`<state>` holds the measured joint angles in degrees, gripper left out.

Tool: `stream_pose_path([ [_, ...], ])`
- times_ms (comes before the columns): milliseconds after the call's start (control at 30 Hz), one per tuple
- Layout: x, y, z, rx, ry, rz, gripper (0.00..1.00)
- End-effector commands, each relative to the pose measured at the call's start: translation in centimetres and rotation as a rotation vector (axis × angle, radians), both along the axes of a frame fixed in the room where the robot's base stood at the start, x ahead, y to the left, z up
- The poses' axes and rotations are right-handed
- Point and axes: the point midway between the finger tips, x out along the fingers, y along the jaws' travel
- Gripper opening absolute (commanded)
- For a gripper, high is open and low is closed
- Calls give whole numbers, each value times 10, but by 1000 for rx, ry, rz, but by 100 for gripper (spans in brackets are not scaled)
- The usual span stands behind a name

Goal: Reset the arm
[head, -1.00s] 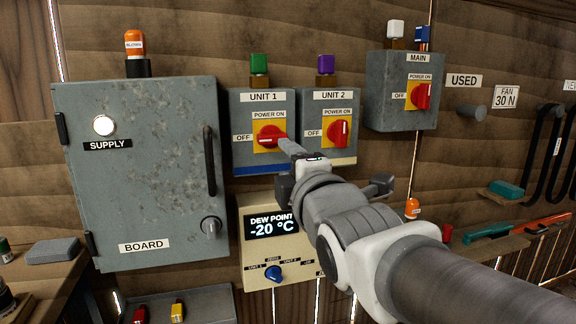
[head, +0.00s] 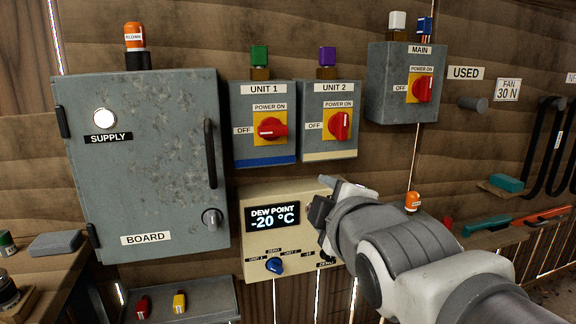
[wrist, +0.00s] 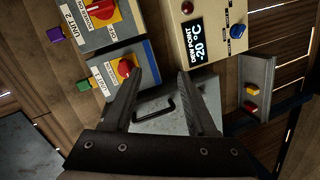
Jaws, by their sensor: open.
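My gripper (wrist: 168,92) is open and empty in the wrist view, its two dark fingers spread apart. In the head view my gripper (head: 335,190) is in front of the upper right of the dew point panel (head: 256,189), below the UNIT 2 box. The UNIT 1 switch (head: 271,128) has a red knob whose handle lies level. The UNIT 2 switch (head: 340,125) and MAIN switch (head: 422,89) have red knobs with upright handles. The dew point display (head: 273,219) reads -20 °C. Part of the panel's right side is hidden by my arm.
The grey BOARD cabinet (head: 146,170) is shut at the left. Below it a grey tray (head: 205,297) holds a red and a yellow item. A shelf with coloured tools (head: 490,225) is at the right. Open space lies in front of the wall.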

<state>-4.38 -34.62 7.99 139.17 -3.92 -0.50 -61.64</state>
Motion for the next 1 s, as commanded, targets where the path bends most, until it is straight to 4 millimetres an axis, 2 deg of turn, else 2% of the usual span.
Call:
stream_pose_path([
  [33, -8, -14, -16, 90, 90, -63, 57],
  [200, -44, -52, -71, 419, 393, -323, 57],
  [400, -104, -80, -122, 763, 678, -686, 57],
  [533, -148, -90, -147, 950, 823, -945, 57],
  [600, -145, -89, -113, 942, 816, -931, 57],
  [1000, -144, -89, -9, 937, 815, -925, 57],
])
